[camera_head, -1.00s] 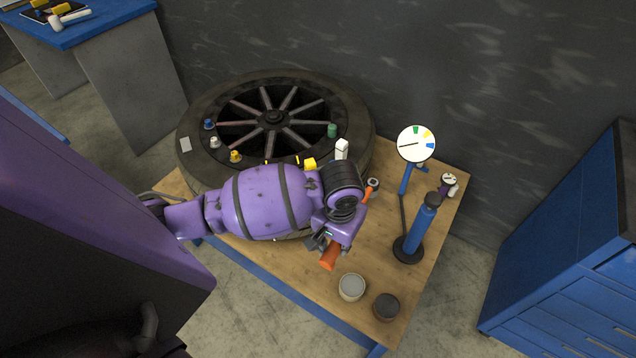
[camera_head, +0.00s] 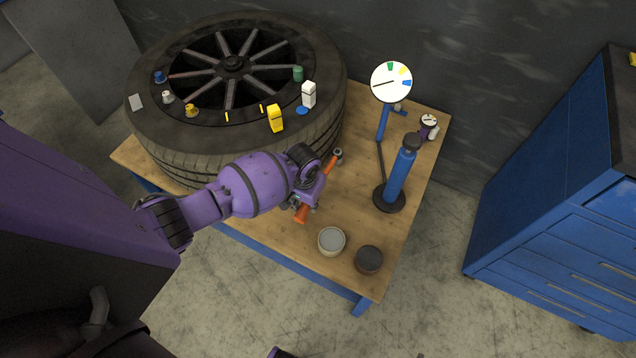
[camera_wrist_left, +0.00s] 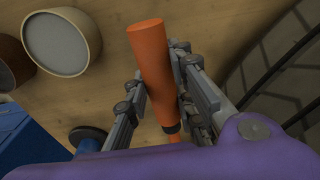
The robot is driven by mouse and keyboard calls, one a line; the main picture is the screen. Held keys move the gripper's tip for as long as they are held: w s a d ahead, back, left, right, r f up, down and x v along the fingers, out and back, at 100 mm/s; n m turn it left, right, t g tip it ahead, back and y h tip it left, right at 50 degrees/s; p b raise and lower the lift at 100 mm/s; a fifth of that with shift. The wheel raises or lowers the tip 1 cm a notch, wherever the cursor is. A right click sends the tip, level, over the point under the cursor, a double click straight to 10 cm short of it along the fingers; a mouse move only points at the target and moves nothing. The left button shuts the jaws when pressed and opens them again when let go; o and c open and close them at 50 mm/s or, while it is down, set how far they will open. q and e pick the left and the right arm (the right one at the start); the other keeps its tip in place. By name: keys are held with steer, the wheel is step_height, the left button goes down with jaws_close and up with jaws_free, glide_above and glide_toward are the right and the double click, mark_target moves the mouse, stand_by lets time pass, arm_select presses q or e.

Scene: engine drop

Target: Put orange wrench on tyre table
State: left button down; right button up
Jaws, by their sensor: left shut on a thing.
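The orange wrench (camera_head: 301,214) is at my left gripper (camera_head: 308,200), over the wooden-topped tyre table (camera_head: 360,190). In the left wrist view the wrench's orange handle (camera_wrist_left: 152,65) lies between the two fingers of the left gripper (camera_wrist_left: 160,90), which are shut on it. The far end of the wrench sticks out past the gripper toward the back of the table. The wrench is over or on the wood; I cannot tell whether it touches. The large tyre (camera_head: 240,140) lies flat on the left part of the table. My right gripper is not in view.
A light tin (camera_head: 331,241) and a dark tin (camera_head: 368,260) stand near the front edge. A blue drawer cabinet (camera_head: 560,200) is at right. Bare wood shows between them.

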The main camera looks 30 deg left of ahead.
arm_select(q)
steer(key=w+b, duration=0.1)
steer(key=w, duration=0.5)
steer(key=shift+d+f, duration=0.1)
steer(key=shift+d, duration=0.05)
steer(key=shift+w, duration=0.65)
steer(key=shift+w+b, duration=0.35)
steer(key=shift+w, duration=0.25)
steer(key=f, duration=0.2)
steer(key=shift+s+f+b, duration=0.2)
steer(key=shift+f+b, duration=0.15)
steer(key=shift+f, duration=0.3)
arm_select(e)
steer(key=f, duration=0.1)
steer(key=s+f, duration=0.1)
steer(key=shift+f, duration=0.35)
arm_select(q)
steer(key=c, duration=1.5)
jaws_free()
steer(key=shift+f, duration=0.1)
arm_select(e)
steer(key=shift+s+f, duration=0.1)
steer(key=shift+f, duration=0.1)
